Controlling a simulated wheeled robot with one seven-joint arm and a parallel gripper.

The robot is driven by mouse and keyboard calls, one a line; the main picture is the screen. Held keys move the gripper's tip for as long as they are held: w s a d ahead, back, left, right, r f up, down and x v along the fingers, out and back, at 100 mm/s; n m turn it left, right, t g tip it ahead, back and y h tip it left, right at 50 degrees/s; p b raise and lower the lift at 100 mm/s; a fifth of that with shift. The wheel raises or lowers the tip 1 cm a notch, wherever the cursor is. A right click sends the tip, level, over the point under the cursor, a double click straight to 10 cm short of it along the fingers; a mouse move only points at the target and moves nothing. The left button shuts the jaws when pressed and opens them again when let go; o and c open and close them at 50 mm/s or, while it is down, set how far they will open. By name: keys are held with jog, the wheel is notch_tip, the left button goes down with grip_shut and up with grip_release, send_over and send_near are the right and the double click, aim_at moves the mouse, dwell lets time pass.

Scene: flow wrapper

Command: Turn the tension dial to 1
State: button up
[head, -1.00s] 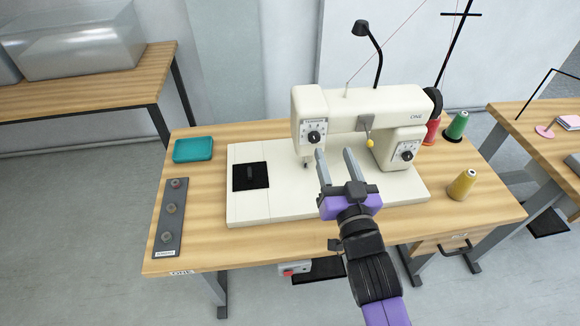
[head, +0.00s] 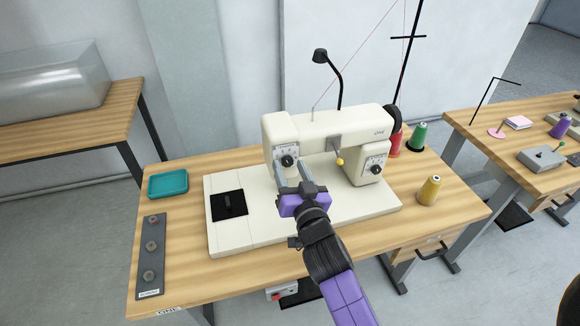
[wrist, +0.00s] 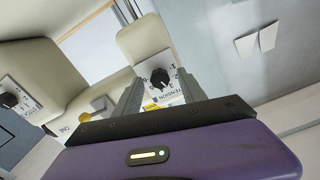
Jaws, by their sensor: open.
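A cream sewing machine (head: 325,125) stands on the wooden table. The tension dial (head: 288,160) is a black knob on a white scale plate on the machine's left head. In the wrist view the tension dial (wrist: 160,78) sits between my fingers, beside printed numbers and the word TENSION. Its exact setting is too small to read. My gripper (head: 293,176) is open, its two fingers pointing at the dial from the front. I cannot tell whether the fingers touch it. A second black dial (head: 376,168) is on the machine's right column and also shows in the wrist view (wrist: 10,100).
A yellow thread cone (head: 429,191) stands right of the machine, with green (head: 419,137) and red (head: 394,146) cones behind. A teal tray (head: 168,184) and a grey strip with knobs (head: 151,255) lie at left. A lamp (head: 321,56) rises behind the machine.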

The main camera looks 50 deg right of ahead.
jog(key=shift+w+d, duration=0.15)
jog(key=shift+c, duration=0.2)
grip_shut()
